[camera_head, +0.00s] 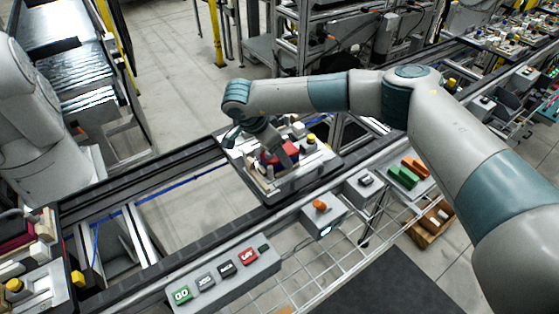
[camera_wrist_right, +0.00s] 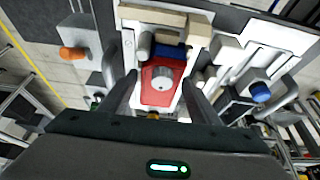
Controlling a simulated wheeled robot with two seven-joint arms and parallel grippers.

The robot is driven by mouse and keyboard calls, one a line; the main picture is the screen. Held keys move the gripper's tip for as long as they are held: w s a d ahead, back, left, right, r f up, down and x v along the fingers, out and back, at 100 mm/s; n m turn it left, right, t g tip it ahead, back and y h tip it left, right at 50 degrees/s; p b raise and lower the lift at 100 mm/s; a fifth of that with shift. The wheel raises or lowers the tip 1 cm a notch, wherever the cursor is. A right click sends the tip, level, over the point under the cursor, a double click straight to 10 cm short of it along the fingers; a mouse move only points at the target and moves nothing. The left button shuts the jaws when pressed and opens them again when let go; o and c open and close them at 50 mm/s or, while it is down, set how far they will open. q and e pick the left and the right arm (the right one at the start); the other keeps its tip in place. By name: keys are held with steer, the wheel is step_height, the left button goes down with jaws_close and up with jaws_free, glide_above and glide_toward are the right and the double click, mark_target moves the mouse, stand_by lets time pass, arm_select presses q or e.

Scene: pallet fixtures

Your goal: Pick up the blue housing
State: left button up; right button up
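In the right wrist view a blue part (camera_wrist_right: 171,50), likely the blue housing, shows only as a strip just beyond a red housing (camera_wrist_right: 159,92) with a grey round knob. The red housing covers or adjoins its near side. My right gripper (camera_wrist_right: 159,80) is open, with one finger on each side of the red housing; I cannot tell whether they touch it. In the head view my right gripper (camera_head: 272,148) reaches down into the pallet fixture (camera_head: 296,183), by the red housing (camera_head: 290,151). My left gripper is not in view.
Beige and white fixture blocks (camera_wrist_right: 225,50) stand close around the housings. A control panel (camera_head: 224,276) with coloured buttons and a box with an orange knob (camera_head: 320,206) stand in front of the conveyor rail. A tray of green and orange parts (camera_head: 404,177) is at the right.

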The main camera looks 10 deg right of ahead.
steer(key=c, duration=0.8)
steer(key=shift+r, duration=0.15)
steer(key=shift+c, duration=0.2)
steer(key=shift+r+b, duration=0.5)
steer(key=shift+r, duration=0.1)
step_height(320, 180, up, 8)
steer(key=b, duration=0.3)
steer(key=shift+f, duration=0.25)
steer(key=shift+r, duration=0.55)
